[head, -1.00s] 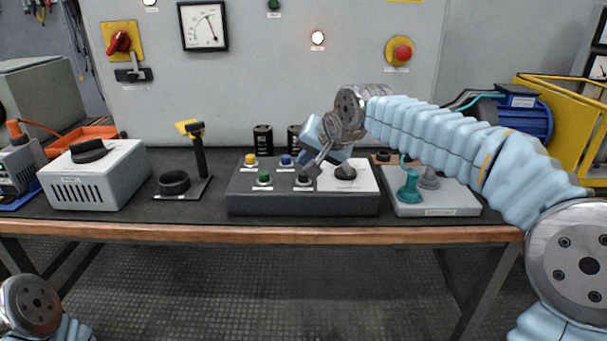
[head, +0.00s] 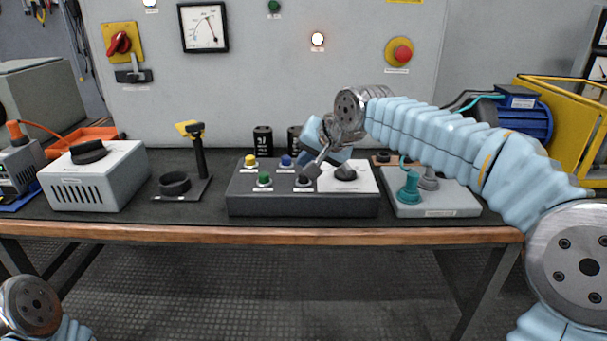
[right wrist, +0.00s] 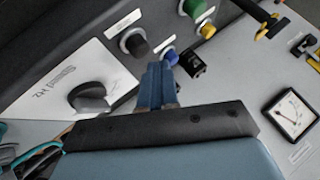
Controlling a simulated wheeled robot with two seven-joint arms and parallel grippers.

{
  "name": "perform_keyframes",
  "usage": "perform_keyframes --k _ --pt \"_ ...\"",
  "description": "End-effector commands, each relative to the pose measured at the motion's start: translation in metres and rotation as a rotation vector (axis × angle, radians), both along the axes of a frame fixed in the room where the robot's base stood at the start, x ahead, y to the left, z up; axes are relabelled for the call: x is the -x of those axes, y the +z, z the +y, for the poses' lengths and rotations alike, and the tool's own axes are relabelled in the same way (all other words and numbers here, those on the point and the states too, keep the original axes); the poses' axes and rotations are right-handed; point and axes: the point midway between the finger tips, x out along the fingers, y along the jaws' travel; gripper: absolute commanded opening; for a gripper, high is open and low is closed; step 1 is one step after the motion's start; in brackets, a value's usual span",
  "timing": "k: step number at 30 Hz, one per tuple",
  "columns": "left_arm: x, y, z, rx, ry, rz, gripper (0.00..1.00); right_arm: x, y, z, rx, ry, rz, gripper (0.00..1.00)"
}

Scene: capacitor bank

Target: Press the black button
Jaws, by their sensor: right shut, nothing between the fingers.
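The black button (head: 304,181) is at the front right of the button group on the dark control box (head: 300,206). In the right wrist view the black button (right wrist: 135,42) sits in a light ring, just beyond and left of the fingertips. My right gripper (head: 312,171) is shut and empty, its tips pointing down close to the black button and partly covering it in the head view. In the right wrist view my right gripper (right wrist: 156,70) shows a narrow gap in the picture to the button; I cannot tell its height above it. My left gripper is out of view.
Near the black button are a green button (head: 264,178), a blue button (head: 286,160) and a yellow button (head: 251,160). A black knob (head: 345,171) stands on the white panel to the right. Dark capacitors (head: 263,140) stand behind the box. A teal-knobbed plate (head: 440,207) is to the right.

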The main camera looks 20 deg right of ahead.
Motion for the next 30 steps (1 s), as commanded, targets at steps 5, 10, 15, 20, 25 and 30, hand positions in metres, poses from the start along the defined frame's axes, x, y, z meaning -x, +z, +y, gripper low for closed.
perform_keyframes --k 5,10,15,20,25,30 --pt "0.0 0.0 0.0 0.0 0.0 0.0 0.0 0.0 0.0 0.0 0.0 0.0 0.0 0.0" --pt "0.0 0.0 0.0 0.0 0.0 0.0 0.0 0.0 0.0 0.0 0.0 0.0 0.0 0.0" --pt "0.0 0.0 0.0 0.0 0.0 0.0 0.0 0.0 0.0 0.0 0.0 0.0 0.0 0.0" --pt "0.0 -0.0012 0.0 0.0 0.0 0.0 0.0 0.0 -0.0015 -0.0001 0.0 0.0 0.0 0.0" --pt "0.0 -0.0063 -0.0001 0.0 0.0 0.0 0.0 0.0001 -0.0077 -0.0001 0.0 0.0 0.0 0.0" --pt "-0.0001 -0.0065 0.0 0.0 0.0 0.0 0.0 0.0 -0.0082 -0.0001 0.0 -0.001 -0.001 0.0"
